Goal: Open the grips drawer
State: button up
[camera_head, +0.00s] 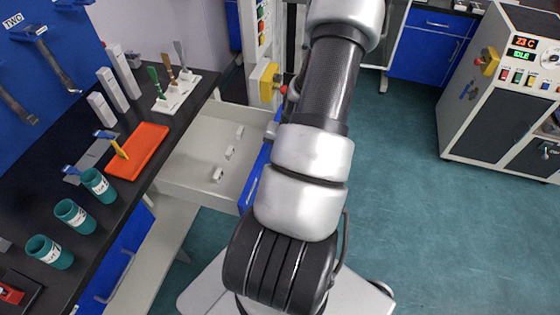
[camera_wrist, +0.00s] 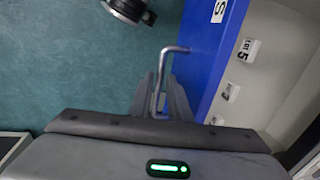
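A drawer (camera_head: 190,185) with a blue front (camera_head: 251,182) stands well out from under the dark bench in the head view. The blue front also shows in the wrist view (camera_wrist: 215,40), with a label ending in S at its top. A bent metal handle (camera_wrist: 174,50) sticks out from that front. My gripper (camera_wrist: 161,76) has its two fingers on either side of the handle's bar. I cannot tell whether they press on it. In the head view my arm hides the gripper and the handle.
Small numbered white pieces (camera_head: 229,153) lie in the drawer. On the bench (camera_head: 115,225) are several teal cups (camera_head: 74,216), an orange tray (camera_head: 138,150) and a white rack (camera_head: 177,93). A control cabinet (camera_head: 490,110) stands at right. The green floor (camera_head: 420,220) between is clear.

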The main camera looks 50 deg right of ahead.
notch_tip(320, 180, up, 17)
jog(key=s+d+p, duration=0.1)
jog(key=s+p, duration=0.1)
jog(key=s, duration=0.1)
jog(key=shift+d, duration=0.15)
dwell(0.4)
dwell(0.3)
